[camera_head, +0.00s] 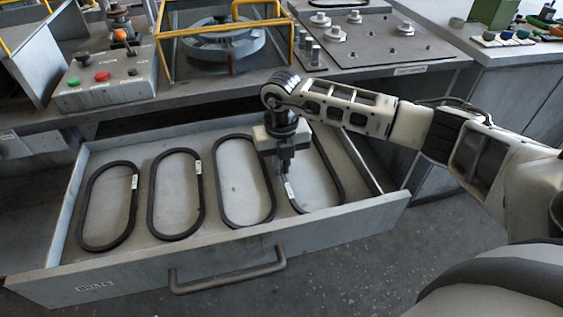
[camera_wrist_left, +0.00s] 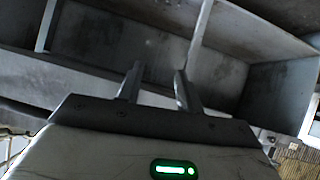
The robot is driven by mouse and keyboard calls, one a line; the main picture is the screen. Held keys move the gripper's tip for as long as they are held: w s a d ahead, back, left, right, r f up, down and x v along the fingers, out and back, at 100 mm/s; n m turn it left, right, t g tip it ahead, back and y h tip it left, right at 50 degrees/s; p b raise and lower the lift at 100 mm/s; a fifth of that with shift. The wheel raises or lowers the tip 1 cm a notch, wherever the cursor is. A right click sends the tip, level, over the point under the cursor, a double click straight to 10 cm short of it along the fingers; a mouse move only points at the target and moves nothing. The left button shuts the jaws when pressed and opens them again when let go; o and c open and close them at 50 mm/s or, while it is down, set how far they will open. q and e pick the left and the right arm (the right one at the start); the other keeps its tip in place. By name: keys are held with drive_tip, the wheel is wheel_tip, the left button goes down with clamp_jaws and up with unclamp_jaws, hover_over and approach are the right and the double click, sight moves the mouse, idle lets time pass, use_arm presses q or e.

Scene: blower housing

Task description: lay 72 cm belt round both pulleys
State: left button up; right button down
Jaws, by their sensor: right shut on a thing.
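Several black belts with small white tags lie in an open drawer (camera_head: 232,240): a far-left belt (camera_head: 84,215), a second belt (camera_head: 154,205), a third belt (camera_head: 222,200) and a right-hand belt (camera_head: 337,180). The tag writing is too small to read. My right gripper (camera_head: 286,170) points down into the drawer, shut on the left side of the right-hand belt, just above its tag. That belt still looks level with the drawer floor. Round metal pieces (camera_head: 338,33) stand on a plate above; I cannot tell which are pulleys. My left gripper (camera_wrist_left: 155,85) is open and empty, in the left wrist view only.
The drawer has a front handle (camera_head: 228,275) and raised walls. The bench edge runs close behind it. A yellow frame (camera_head: 160,50) surrounds a round housing (camera_head: 212,45). A button box (camera_head: 105,85) stands left. Tools lie far right.

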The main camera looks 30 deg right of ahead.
drive_tip(key=c, duration=1.5)
unclamp_jaws()
drive_tip(key=shift+f, duration=0.1)
drive_tip(key=shift+a, duration=0.1)
drive_tip(key=shift+r+p, duration=2.9)
drive_tip(key=shift+r, duration=1.05)
drive_tip(key=shift+f, duration=0.1)
